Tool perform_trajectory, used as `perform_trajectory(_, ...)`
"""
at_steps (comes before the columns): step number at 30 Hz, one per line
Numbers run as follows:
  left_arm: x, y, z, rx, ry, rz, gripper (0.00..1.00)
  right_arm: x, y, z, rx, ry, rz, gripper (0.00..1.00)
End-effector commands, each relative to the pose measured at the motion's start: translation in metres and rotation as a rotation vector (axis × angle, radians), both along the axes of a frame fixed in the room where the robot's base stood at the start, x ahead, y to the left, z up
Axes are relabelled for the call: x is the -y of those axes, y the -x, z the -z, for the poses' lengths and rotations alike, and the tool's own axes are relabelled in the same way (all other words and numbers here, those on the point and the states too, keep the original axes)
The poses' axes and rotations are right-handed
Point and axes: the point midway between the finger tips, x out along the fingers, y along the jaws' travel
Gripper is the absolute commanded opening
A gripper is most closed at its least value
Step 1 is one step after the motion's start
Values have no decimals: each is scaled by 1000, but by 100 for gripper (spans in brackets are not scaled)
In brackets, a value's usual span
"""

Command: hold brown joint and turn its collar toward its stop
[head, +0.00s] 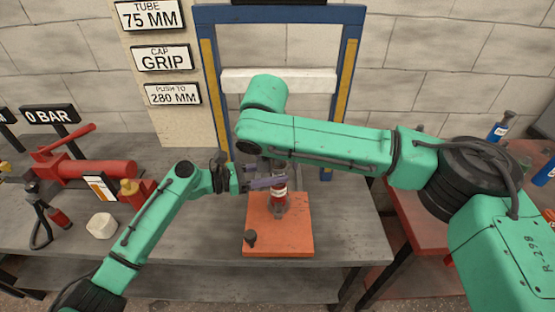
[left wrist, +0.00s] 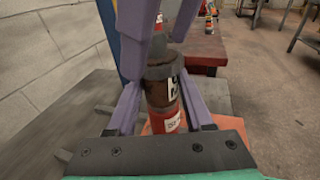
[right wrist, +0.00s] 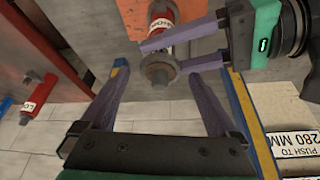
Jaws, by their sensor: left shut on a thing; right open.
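The joint (head: 279,203) stands upright on an orange plate (head: 262,238). In the left wrist view it has a brown upper body (left wrist: 158,88) and a red lower part with a white label. My left gripper (head: 270,186) is shut on the joint from the left. The collar (right wrist: 158,71) shows in the right wrist view as a grey-brown ring at the joint's top end. My right gripper (right wrist: 158,78) is open, its fingers on either side of the collar with gaps. In the head view my right arm hides much of that gripper.
A blue frame (head: 210,75) with a white crossbar (head: 280,81) stands behind. A dark knob (head: 250,237) is on the plate's front left. A red pump (head: 90,170) and a white block (head: 101,225) are on the bench at left. A red table (head: 425,222) is at right.

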Motion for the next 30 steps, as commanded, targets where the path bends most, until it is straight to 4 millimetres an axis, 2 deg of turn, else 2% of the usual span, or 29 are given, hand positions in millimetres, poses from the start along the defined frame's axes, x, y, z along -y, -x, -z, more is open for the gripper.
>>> perform_trajectory(3,0,0,0,0,0,0,21,1,-3,7,0,-1,-1,96)
perform_trajectory(9,0,0,0,0,0,0,21,0,-3,8,0,0,-2,96)
perform_trajectory(11,0,0,0,0,0,0,21,0,-3,8,0,0,-2,77)
perform_trajectory(12,0,0,0,0,0,0,21,0,-3,8,0,0,-2,61)
perform_trajectory(16,0,0,0,0,0,0,21,0,-3,8,0,0,-2,12)
perform_trajectory(30,0,0,0,0,0,0,21,1,-2,9,-4,-4,-95,10)
